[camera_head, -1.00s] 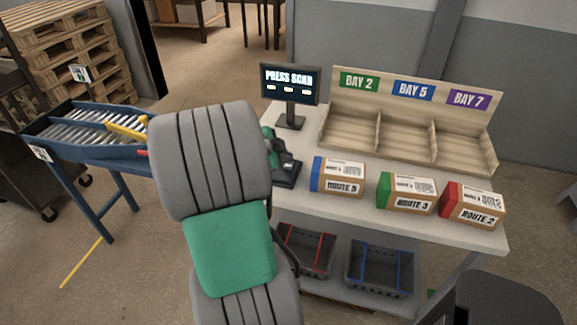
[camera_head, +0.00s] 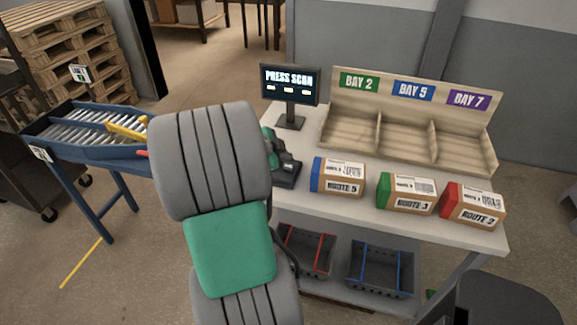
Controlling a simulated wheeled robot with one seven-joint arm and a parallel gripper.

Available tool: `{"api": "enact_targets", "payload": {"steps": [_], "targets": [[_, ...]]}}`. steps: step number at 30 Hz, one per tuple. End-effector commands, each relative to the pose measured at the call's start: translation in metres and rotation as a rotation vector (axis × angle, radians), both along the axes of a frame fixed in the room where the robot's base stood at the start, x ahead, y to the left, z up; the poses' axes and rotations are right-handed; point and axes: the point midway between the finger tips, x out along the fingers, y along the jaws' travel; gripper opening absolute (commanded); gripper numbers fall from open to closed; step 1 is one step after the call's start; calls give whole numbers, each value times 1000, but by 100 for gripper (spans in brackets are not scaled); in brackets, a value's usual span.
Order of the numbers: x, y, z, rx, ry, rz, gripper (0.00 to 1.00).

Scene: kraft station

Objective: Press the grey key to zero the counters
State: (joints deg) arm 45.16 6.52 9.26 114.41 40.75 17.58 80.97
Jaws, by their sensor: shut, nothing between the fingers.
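No grey key can be made out in the head view; my arm (camera_head: 230,255), grey with a green band, covers the left end of the table. My gripper is not visible.
Three cartons stand on the white table (camera_head: 420,222): blue-ended Route 5 (camera_head: 338,176), green-ended Route 3 (camera_head: 406,193) and red-ended Route 2 (camera_head: 473,205). Behind them is an empty wooden rack (camera_head: 335,122) marked Bay 2, 5 and 7. A blue roller conveyor (camera_head: 130,153) stands left.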

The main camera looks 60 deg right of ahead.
Motion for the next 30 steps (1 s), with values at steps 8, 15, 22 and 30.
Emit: {"api": "enact_targets", "payload": {"steps": [8, 15, 22, 30], "targets": [[0, 0, 0, 0, 0, 0, 0], [0, 0, -3, 0, 0, 0, 0], [0, 0, -10, 0, 0, 0, 0], [0, 0, -8, 0, 0, 0, 0]]}}
